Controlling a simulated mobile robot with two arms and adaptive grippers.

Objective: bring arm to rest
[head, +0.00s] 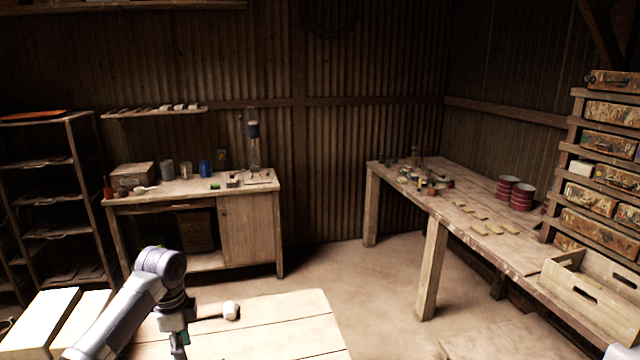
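My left arm comes in from the lower left, bends at a grey joint and points down over the near wooden table (275,325). My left gripper (180,345) is at its lower end, partly cut off by the bottom edge, and its fingers do not show clearly. A mallet-like thing with a pale head (231,311) and a dark handle is just right of the wrist. The handle's end is hidden behind the wrist, so I cannot tell whether they touch. My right gripper is not in view; a pale piece at the bottom right corner may be part of my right arm.
Pale boxes or boards (50,318) are at the lower left, close to my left arm. A shelf rack (85,185), a cluttered workbench (250,225) and a long table (430,262) with tiles and red tins (521,197) stand farther back. Open floor (370,285) lies between.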

